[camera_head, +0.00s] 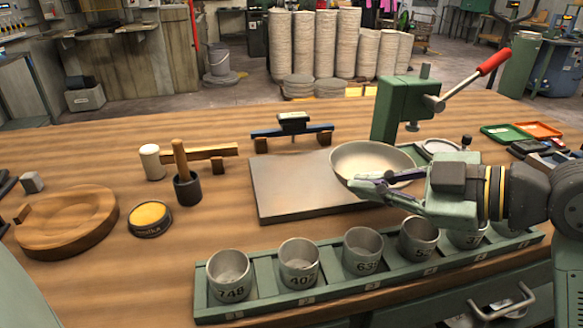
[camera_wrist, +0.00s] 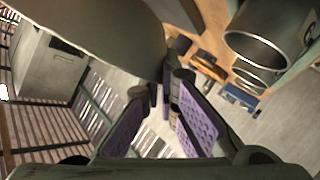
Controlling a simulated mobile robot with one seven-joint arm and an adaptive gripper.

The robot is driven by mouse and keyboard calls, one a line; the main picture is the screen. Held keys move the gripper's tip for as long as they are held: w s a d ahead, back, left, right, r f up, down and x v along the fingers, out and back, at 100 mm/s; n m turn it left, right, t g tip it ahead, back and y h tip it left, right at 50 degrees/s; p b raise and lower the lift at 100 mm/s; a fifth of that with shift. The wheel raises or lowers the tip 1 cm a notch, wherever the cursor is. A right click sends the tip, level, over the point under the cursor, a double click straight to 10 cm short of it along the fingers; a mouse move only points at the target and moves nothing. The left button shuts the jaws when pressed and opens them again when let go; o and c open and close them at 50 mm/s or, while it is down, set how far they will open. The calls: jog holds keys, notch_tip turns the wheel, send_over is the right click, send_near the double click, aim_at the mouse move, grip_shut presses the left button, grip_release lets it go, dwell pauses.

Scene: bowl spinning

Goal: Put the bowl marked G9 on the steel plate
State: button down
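A wide metal bowl (camera_head: 362,157) is at the right end of the flat grey steel plate (camera_head: 285,190). It overlaps the plate's right part in the head view and appears raised above it. No G9 mark is readable. My gripper (camera_head: 360,185) reaches in from the right, its fingers at the bowl's near side. In the wrist view the bowl (camera_wrist: 95,30) fills the upper left. The purple-padded fingers (camera_wrist: 164,88) converge at the bowl's edge and appear closed on its rim. The exact contact is partly hidden.
A green rack (camera_head: 335,283) of numbered metal cups runs along the front. A green press (camera_head: 392,110) with a red handle stands behind the bowl. A wooden dish (camera_head: 75,240), yellow-topped tin (camera_head: 150,217) and mallet cup (camera_head: 187,189) are on the left.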

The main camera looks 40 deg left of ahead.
jog(key=a+p, duration=0.1)
jog(key=a, duration=0.4)
jog(key=a+f+p, duration=0.1)
jog(key=a, duration=0.5)
jog(key=a+p, duration=0.1)
jog(key=a, duration=0.4)
jog(key=shift+s+a+f+p, duration=0.1)
jog(key=shift+a+f+p, duration=0.05)
jog(key=shift+a+p, duration=0.25)
jog(key=shift+a+f, duration=0.15)
notch_tip(320, 180, down, 3)
jog(key=shift+p, duration=0.45)
jog(key=shift+f, duration=0.2)
jog(key=shift+f+b, duration=0.2)
jog(key=shift+b, duration=0.1)
jog(key=c, duration=1.8)
grip_release()
jog(key=shift+r, duration=0.1)
jog(key=shift+r, duration=0.1)
